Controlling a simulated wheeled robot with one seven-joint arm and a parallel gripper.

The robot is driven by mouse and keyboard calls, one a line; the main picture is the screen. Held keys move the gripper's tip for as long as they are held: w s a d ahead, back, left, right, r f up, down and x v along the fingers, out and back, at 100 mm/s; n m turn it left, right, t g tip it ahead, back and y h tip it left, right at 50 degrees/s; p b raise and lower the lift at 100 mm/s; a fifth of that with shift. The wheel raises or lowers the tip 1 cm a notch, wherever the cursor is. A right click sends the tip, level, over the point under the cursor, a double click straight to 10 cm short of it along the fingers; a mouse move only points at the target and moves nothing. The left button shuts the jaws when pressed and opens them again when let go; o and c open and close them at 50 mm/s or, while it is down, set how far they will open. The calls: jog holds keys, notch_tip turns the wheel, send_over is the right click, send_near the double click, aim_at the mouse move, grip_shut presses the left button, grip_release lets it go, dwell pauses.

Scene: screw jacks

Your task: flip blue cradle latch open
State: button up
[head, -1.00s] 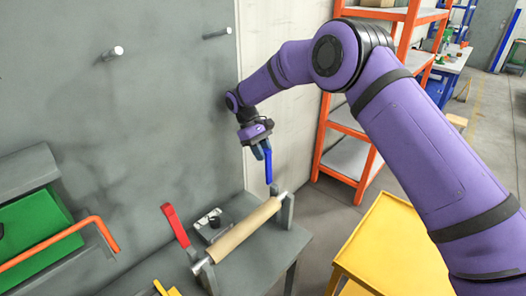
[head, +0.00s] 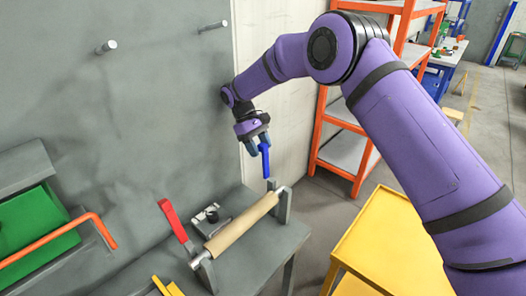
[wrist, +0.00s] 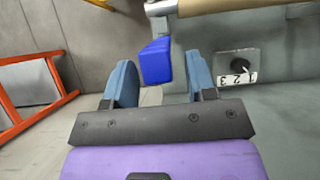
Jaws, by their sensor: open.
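The blue cradle latch (head: 265,162) stands up at the far right end of the cradle, above the roller's end, in the head view. In the wrist view the blue latch (wrist: 155,62) is just ahead, in line with the gap between my fingers and nearer the left one. My gripper (head: 258,145) is open, with its fingers around the latch's upper end in the head view. In the wrist view my gripper (wrist: 160,75) shows both blue-grey fingers spread apart. I cannot tell whether the left finger touches the latch.
The grey wall, yellow cart (head: 385,235) and orange shelf (head: 335,150) stand around the bench.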

aim_at(263, 146)
jog(key=r, duration=0.3)
jog(key=shift+s+d+r, duration=0.1)
jog(key=shift+s+r, duration=0.1)
jog(key=shift+s, duration=0.2)
jog(key=o, duration=0.6)
jog(key=s+d, duration=0.1)
jog(key=s, duration=0.4)
jog(key=s+d, duration=0.1)
jog(key=s, duration=0.2)
jog(key=shift+d+r, duration=0.35)
jog(key=shift+c, duration=0.2)
jog(key=shift+s+d+r, duration=0.15)
jog(key=shift+s+d, duration=0.05)
jog(key=shift+s, duration=0.6)
jog(key=c, duration=0.6)
jog(key=shift+o, duration=0.2)
jog(key=s, duration=0.1)
jog(key=s+d, duration=0.1)
jog(key=s, duration=0.1)
jog(key=s+d, duration=0.1)
jog(key=shift+s+r, duration=0.15)
jog(key=shift+s, duration=0.25)
jog(key=shift+c, duration=0.5)
